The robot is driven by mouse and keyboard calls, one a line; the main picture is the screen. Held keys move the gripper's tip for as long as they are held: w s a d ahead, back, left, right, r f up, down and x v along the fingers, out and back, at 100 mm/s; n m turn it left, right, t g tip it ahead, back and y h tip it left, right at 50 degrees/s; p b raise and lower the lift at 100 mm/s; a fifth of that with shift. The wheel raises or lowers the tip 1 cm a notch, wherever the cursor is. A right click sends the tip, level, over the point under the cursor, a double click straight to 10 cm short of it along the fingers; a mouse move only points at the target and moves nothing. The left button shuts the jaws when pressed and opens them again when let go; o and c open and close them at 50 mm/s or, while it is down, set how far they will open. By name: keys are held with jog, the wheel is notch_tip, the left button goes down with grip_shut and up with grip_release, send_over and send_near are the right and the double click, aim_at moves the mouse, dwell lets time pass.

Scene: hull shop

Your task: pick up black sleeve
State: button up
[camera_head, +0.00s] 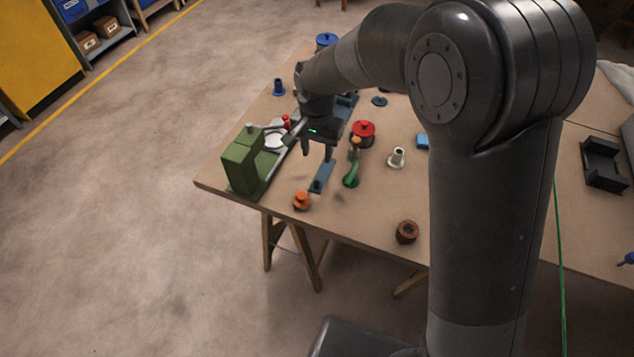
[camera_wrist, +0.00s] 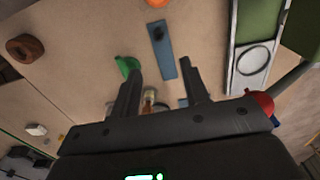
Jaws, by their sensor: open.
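A small dark piece, likely the black sleeve (camera_head: 316,186), is on the near end of a flat blue strip (camera_head: 326,171) on the table. In the wrist view the dark piece (camera_wrist: 157,34) shows near the upper end of the blue strip (camera_wrist: 165,58). Its exact shape is too small to tell. My gripper (camera_head: 317,154) is above the table, by the far end of the strip. Its fingers point down, apart and empty. In the wrist view my gripper (camera_wrist: 161,69) has the dark piece beyond its fingertips, not between them.
A green curved piece (camera_head: 350,176) stands just right of the strip, and an orange knob (camera_head: 301,201) near its front end. A tall green block (camera_head: 241,164) stands left. A white flanged piece (camera_head: 397,158) and brown ring (camera_head: 406,232) are further right.

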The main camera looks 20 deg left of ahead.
send_over(316, 182)
jog(key=f, duration=0.5)
jog(key=shift+w+a+f, duration=0.15)
jog(key=shift+w+f, duration=0.1)
jog(key=shift+w, duration=0.05)
jog(key=f, duration=0.5)
jog(key=shift+s+d+f, duration=0.2)
jog(key=shift+s+f, duration=0.1)
grip_shut()
